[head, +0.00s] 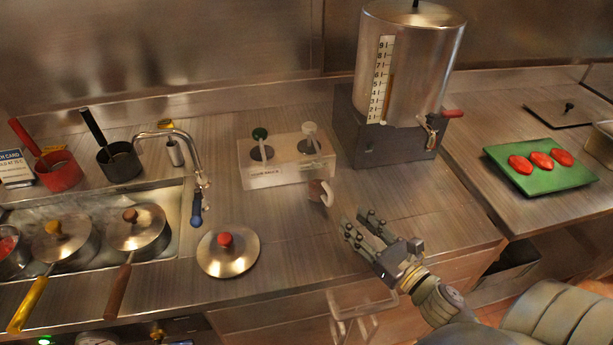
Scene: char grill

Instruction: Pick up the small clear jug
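A small jug-like vessel (318,191) stands on the steel counter in front of the white two-hole holder. It looks see-through with a brownish tint and has a pale curved handle on its right side. My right gripper (358,224) is over the counter, to the right of the vessel and nearer the front edge. Its fingers are apart, point up and left, and hold nothing. A gap of counter shows between the fingers and the vessel. My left gripper is not in view.
The white holder (288,174) and a tall steel dispenser (418,60) stand behind. A red-knobbed lid (228,262) lies to the left, near a sink (90,258) with pans. A green board (575,178) with red pieces lies right. Counter around the vessel is mostly clear.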

